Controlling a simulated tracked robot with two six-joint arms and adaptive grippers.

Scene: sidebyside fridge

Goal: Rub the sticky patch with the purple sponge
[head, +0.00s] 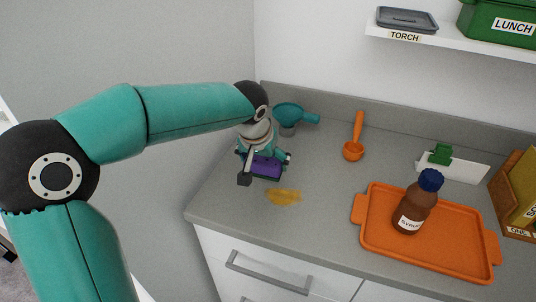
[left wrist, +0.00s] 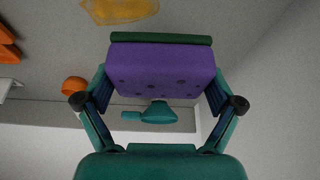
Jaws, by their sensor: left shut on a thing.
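The purple sponge (head: 264,166) has a dark green layer along one side and is held between the fingers of my left gripper (head: 264,168). The sponge (left wrist: 160,70) also shows in the left wrist view, with both fingers against its ends. The sticky patch (head: 283,197) is a yellow-brown smear on the grey counter, in front of and slightly right of the sponge. The patch (left wrist: 120,10) also shows at the top of the left wrist view, apart from the sponge. Whether the sponge touches the counter I cannot tell. My right gripper is not in view.
A teal funnel (head: 289,112) stands behind my left gripper, with an orange spoon (head: 354,148) to its right. An orange tray (head: 450,262) bears a brown syrup bottle (head: 414,204). A white board with a green clip (head: 453,165) stands behind it. The counter around the patch is clear.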

